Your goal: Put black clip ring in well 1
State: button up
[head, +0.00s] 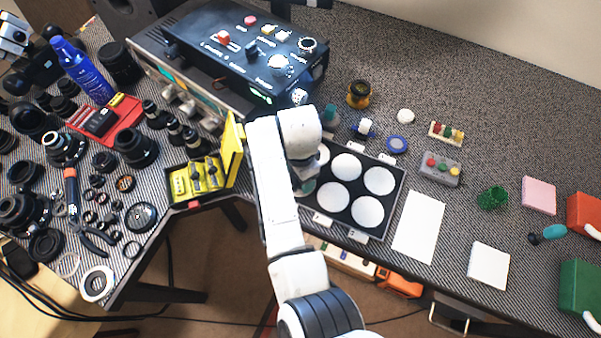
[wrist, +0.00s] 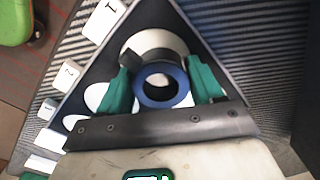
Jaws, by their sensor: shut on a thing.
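My gripper (wrist: 160,84) is shut, its two green fingers on either side of a dark ring. I take this for the black clip ring (wrist: 173,65); it has a black block-like tab at its upper left and a blue face towards the wrist camera. In the wrist view it overlaps the white round well (wrist: 150,40) nearest the label 1 (wrist: 103,18). Whether it touches the well floor I cannot tell. In the head view my arm hides the ring and most of my gripper over the left part of the black tray (head: 395,207).
Several white round wells show bare in the tray. A blue ring (head: 397,144) and a brass-coloured part (head: 358,94) lie behind it. A yellow case (head: 233,150) stands left of my arm, and a black control box (head: 250,50) stands behind. A white sheet (head: 418,226) lies right.

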jog(key=shift+s+d+f, duration=0.1)
jog(key=shift+s+f, duration=0.1)
jog(key=shift+f, duration=0.4)
jog(key=o, duration=0.9)
jog(key=shift+f, duration=0.1)
jog(key=shift+o, duration=0.6)
jog(key=shift+r, duration=0.2)
notch_tip(320, 180, up, 13)
jog(key=shift+w, duration=0.2)
jog(key=shift+r, duration=0.1)
